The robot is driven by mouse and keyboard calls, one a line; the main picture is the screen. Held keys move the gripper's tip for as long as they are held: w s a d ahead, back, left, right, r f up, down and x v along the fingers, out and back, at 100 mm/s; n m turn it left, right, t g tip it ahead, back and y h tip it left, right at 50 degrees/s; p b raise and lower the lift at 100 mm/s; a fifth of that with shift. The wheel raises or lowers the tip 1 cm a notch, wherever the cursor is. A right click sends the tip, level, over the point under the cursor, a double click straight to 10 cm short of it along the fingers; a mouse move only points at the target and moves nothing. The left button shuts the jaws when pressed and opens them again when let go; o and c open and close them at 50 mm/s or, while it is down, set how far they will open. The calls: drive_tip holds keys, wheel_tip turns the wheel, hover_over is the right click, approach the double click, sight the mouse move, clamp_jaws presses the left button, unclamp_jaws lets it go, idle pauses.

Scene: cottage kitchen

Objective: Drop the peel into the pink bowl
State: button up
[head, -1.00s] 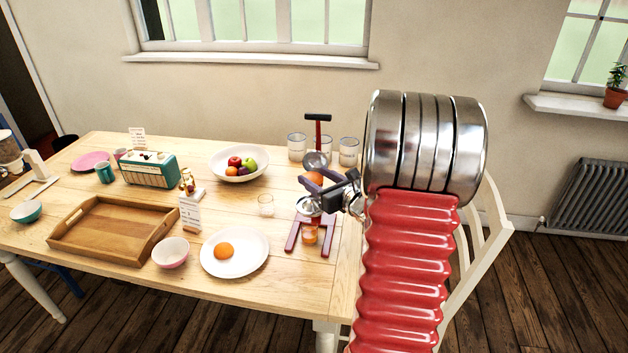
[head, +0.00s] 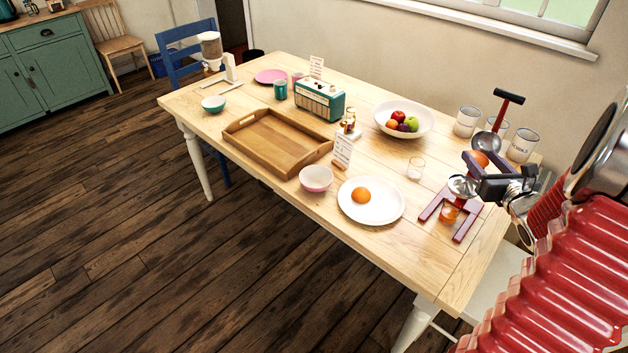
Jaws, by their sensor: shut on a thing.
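The pink bowl (head: 316,182) stands upright near the table's front edge, between the wooden tray and a white plate. It looks empty. My gripper (head: 474,168) is at the right end of the table, above the red juicer stand (head: 466,222). It is shut on the orange peel (head: 481,158), which is partly hidden by the jaws. The peel is well to the right of the bowl, beside the juicer's metal cup (head: 487,144) and lever.
A white plate (head: 388,212) with an orange piece (head: 361,195) lies between bowl and juicer. A glass of juice (head: 450,212) is under the juicer. The wooden tray (head: 240,130) is empty.

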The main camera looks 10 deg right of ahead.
drive_tip(key=w+a+f+n+y, duration=0.25)
drive_tip(key=a+f, duration=0.25)
drive_tip(key=a, duration=0.5)
drive_tip(key=w+a+f+n+y, duration=0.1)
drive_tip(key=w+a+f+y, duration=0.15)
drive_tip(key=a+f, duration=0.45)
drive_tip(key=s+a+f+n+g+y, duration=0.1)
drive_tip(key=a+f+n+y, duration=0.1)
drive_tip(key=a, duration=0.8)
drive_tip(key=s+a+f+n+y, duration=0.1)
drive_tip(key=s+a+f+y, duration=0.1)
drive_tip(key=a, duration=0.9)
drive_tip(key=shift+s+f+n+g+y, duration=0.15)
drive_tip(key=shift+f+n+g+y, duration=0.25)
drive_tip(key=shift+f, duration=0.4)
